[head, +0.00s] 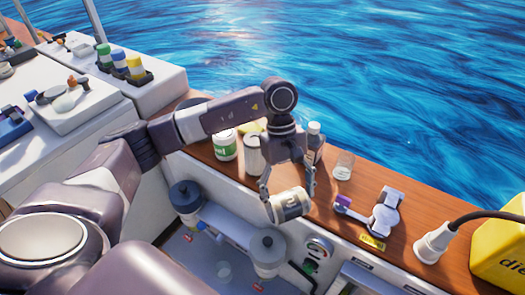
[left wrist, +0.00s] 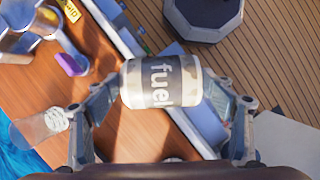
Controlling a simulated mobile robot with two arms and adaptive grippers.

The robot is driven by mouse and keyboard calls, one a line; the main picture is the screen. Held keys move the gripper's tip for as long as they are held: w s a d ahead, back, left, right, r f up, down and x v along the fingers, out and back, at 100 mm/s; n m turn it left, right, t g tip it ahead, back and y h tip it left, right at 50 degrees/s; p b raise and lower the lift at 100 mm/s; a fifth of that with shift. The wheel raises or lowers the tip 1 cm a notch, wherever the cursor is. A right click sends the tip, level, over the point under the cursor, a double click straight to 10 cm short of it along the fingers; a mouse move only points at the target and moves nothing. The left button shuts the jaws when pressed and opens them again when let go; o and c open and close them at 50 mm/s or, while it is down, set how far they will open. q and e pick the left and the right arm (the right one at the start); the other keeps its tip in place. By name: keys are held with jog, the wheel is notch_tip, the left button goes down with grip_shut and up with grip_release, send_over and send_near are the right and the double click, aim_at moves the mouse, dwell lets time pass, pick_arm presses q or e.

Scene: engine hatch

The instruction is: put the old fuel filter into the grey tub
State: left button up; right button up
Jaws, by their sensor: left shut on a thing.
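The old fuel filter (head: 291,205), a pale cylinder with a dark band, is between the fingers of my left gripper (head: 288,200). In the left wrist view the filter (left wrist: 160,82) lies crosswise and its band reads "fuel". The left gripper (left wrist: 160,95) is shut on its two ends. In the head view it hangs by the inner edge of the wooden ledge, near the open engine hatch. My right gripper is not in view.
On the wooden ledge (head: 412,275) stand a green-labelled jar (head: 224,146), a grey can (head: 253,155), a bottle (head: 315,143), a clear jar (head: 343,165) and a white tool (head: 385,211). A yellow container (head: 500,255) is at right. Two dark-topped canisters (head: 186,196) (head: 267,250) sit in the hatch.

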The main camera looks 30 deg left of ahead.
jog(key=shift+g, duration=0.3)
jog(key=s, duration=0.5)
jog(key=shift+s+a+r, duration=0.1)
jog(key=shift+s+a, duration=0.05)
pick_arm(q)
jog(key=w+r+n+t+y, duration=0.2)
jog(key=w+r+n+t, duration=0.3)
jog(key=w+r+n, duration=1.1)
jog(key=f+n+p, duration=0.1)
jog(key=f, duration=0.5)
jog(key=s+f+n+p, duration=0.1)
jog(key=f+n, duration=0.1)
jog(key=f, duration=0.4)
jog(key=f+n+p, duration=0.1)
jog(key=f, duration=0.5)
jog(key=shift+s+a+f, duration=0.1)
jog(key=shift+s, duration=0.1)
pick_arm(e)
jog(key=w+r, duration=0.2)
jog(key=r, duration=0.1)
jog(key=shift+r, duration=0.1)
pick_arm(q)
jog(key=shift+f, duration=0.1)
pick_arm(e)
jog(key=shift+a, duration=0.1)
pick_arm(q)
jog(key=shift+f, duration=0.1)
jog(key=o, duration=1.5)
jog(key=shift+o, duration=0.2)
